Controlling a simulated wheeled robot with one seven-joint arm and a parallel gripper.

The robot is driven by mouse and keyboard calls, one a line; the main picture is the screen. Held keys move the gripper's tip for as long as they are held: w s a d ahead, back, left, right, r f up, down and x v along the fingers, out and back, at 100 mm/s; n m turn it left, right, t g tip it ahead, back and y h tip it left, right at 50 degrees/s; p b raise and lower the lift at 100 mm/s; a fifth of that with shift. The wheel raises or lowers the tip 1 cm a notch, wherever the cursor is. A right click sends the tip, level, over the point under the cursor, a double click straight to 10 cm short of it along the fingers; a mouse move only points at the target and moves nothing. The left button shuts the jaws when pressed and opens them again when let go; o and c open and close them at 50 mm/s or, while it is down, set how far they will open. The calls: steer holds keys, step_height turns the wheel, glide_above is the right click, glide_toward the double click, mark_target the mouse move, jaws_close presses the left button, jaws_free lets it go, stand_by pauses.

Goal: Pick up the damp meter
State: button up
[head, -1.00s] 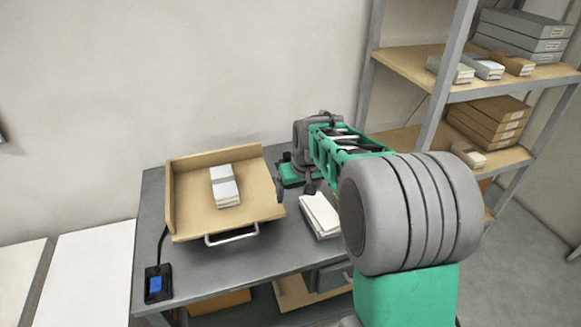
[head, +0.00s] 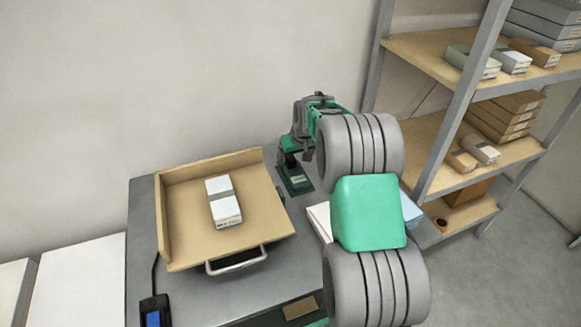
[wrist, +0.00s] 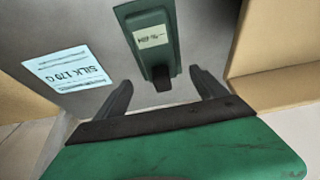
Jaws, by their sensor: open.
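The damp meter appears to be the dark green device with a pale label and a black tip (wrist: 155,42). In the wrist view it lies on the grey surface just beyond my fingertips, its black end reaching back between them. In the head view it shows as a dark green shape (head: 298,180) on the grey table, right of the wooden tray. My gripper (wrist: 160,80) is open and empty, one finger on each side of the black end. In the head view my arm hides part of the area around it.
The wooden tray (head: 178,240) holds a banded white stack (head: 223,202) and has a metal handle. A labelled pale sheet (wrist: 68,70) lies left in the wrist view. A black device with a blue screen (head: 153,312) is at front left. Loaded shelves (head: 470,175) stand right.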

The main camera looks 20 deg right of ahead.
mark_target(293, 162)
steer(key=p+x, duration=0.1)
steer(key=x, duration=0.5)
steer(key=shift+w+f+p, duration=0.1)
steer(key=shift+w+p, duration=0.1)
steer(key=shift+p, duration=0.15)
steer(key=shift+c, duration=0.3)
steer(key=c, duration=1.5)
steer(key=shift+c, duration=0.6)
